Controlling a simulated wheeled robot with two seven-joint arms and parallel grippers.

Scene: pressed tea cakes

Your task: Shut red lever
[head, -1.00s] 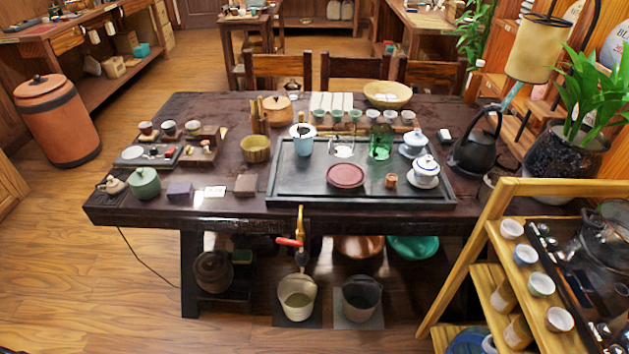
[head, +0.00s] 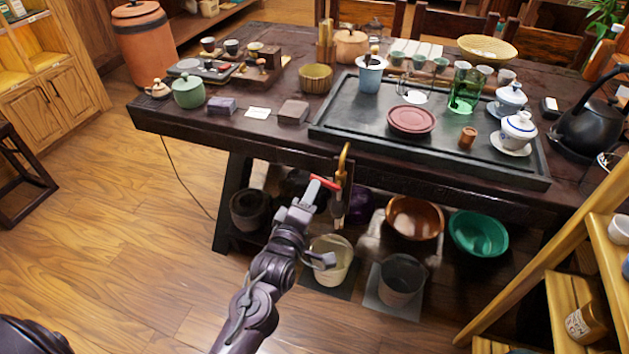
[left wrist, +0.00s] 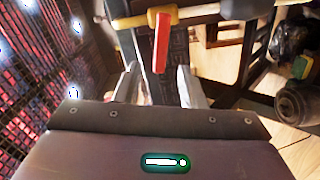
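The red lever (head: 324,183) sits on a brass tap (head: 344,165) below the front edge of the tea table and points left. In the left wrist view the red lever (left wrist: 161,42) hangs from the yellow tap pipe (left wrist: 145,18), its free end reaching toward the gap between the fingers. My left gripper (head: 312,194) is right at the lever in the head view. In the left wrist view the left gripper (left wrist: 158,74) has its fingers apart, one on each side of the lever's end. I cannot tell if they touch it. My right gripper is out of view.
A cream bucket (head: 331,262) stands under the tap, with a grey bucket (head: 402,281) beside it. A copper bowl (head: 414,216) and a green bowl (head: 478,234) are under the table. A wooden shelf rack (head: 530,265) stands at the right.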

